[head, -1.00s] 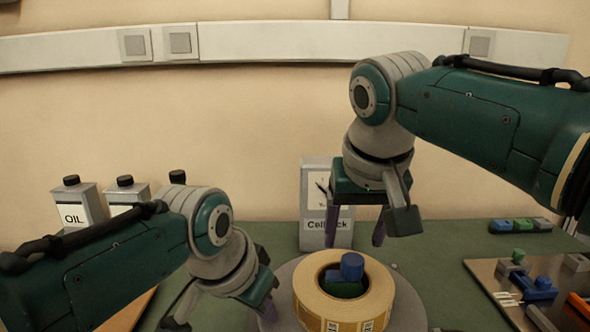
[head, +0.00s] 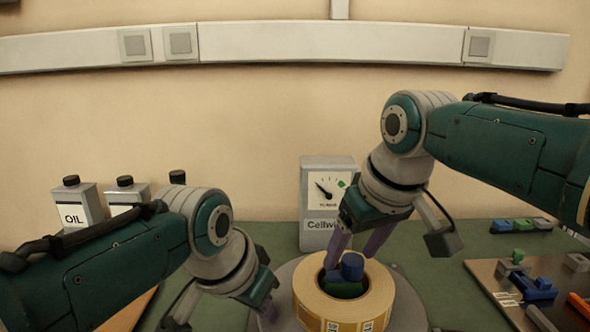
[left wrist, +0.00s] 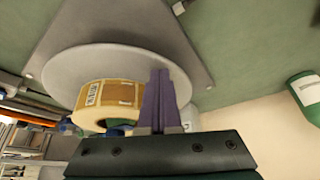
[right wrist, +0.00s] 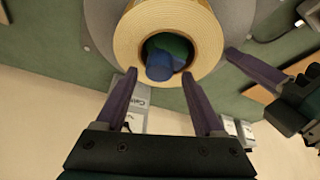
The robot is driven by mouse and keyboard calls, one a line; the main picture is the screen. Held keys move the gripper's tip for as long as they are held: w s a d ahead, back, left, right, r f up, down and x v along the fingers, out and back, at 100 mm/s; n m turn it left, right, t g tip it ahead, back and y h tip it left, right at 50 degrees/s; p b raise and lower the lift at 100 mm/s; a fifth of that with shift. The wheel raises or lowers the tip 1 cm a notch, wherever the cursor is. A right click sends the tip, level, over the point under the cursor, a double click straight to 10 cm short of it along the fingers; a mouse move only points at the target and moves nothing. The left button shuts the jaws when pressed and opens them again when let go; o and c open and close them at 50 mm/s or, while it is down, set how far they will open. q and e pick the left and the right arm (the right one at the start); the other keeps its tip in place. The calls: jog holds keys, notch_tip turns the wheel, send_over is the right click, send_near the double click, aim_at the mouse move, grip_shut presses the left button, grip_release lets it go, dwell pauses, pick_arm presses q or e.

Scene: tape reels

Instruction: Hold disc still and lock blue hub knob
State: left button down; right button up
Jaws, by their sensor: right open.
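A roll of labels (head: 312,300) sits on a round grey disc (head: 405,310). The blue hub knob (head: 352,266) stands in the roll's core on a green hub part (head: 343,290); it also shows in the right wrist view (right wrist: 160,66). My right gripper (head: 356,250) is open just above the knob. In the right wrist view its fingers (right wrist: 162,105) stand apart, one each side of the core opening, with nothing between them. My left gripper (head: 266,310) is at the disc's left edge. In the left wrist view its fingers (left wrist: 158,100) are close together at the disc's rim.
A grey box with a dial (head: 318,195) stands behind the roll. Oil cans (head: 80,208) stand at the left. At the right, a board (head: 488,272) carries several coloured parts, with small blocks (head: 520,225) behind it.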

jog(key=shift+n+y, duration=0.4)
jog(key=shift+n, duration=0.8)
jog(key=shift+f, duration=0.45)
jog(key=shift+r, duration=0.1)
jog(key=shift+a, duration=0.1)
grip_shut()
jog(key=m, duration=0.2)
jog(key=m+h, duration=0.1)
jog(key=m, duration=0.1)
jog(key=shift+a+h, duration=0.15)
jog(key=shift+h, duration=0.15)
jog(key=m, duration=0.2)
jog(key=m+h, duration=0.1)
jog(key=m, duration=0.1)
jog(key=shift+m+h, duration=0.3)
jog(key=shift+m, duration=0.1)
jog(key=shift+c, duration=1.2)
grip_release()
